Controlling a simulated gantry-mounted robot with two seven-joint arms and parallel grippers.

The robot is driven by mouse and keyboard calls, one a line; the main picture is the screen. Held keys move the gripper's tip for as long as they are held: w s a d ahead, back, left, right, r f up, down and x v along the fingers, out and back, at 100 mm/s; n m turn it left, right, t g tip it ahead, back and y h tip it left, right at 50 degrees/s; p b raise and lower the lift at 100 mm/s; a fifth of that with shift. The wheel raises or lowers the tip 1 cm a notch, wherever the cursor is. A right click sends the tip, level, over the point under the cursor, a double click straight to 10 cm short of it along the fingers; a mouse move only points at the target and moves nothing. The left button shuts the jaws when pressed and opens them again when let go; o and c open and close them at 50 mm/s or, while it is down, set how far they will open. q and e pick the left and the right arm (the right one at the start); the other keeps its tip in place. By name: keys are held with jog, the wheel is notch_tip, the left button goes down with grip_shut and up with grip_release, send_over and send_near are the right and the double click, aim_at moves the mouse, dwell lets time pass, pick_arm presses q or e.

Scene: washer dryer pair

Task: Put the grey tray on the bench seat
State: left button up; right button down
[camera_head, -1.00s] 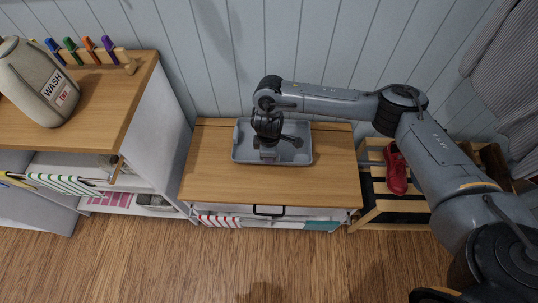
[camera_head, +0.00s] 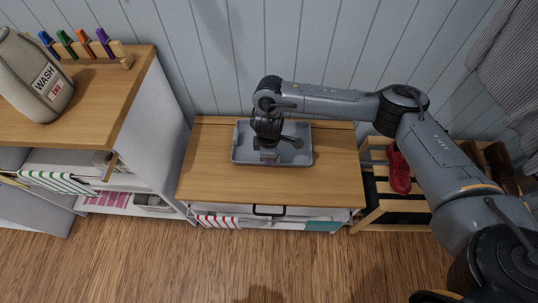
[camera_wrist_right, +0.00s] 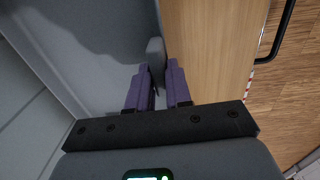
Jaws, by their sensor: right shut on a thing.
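The grey tray (camera_head: 244,147) is level over the wooden bench seat (camera_head: 225,187), towards its back and middle. Whether it touches the wood or hangs just above it I cannot tell. My right gripper (camera_head: 268,158) points down at the tray's front rim and is shut on it. In the right wrist view the purple fingers (camera_wrist_right: 157,78) sit either side of the rim, with the tray's inside (camera_wrist_right: 105,45) to the left and the wood (camera_wrist_right: 205,50) to the right. My left gripper is not in view.
A cabinet with a wash bottle (camera_head: 37,80) and coloured pegs (camera_head: 66,42) stands at the left. A slatted rack with red shoes (camera_head: 399,170) is at the right, below my arm. The bench has a dark handle (camera_head: 268,211) in front. The seat is bare around the tray.

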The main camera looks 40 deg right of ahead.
jog(key=shift+f, duration=0.25)
jog(key=c, duration=1)
grip_release()
jog(key=shift+o, duration=0.2)
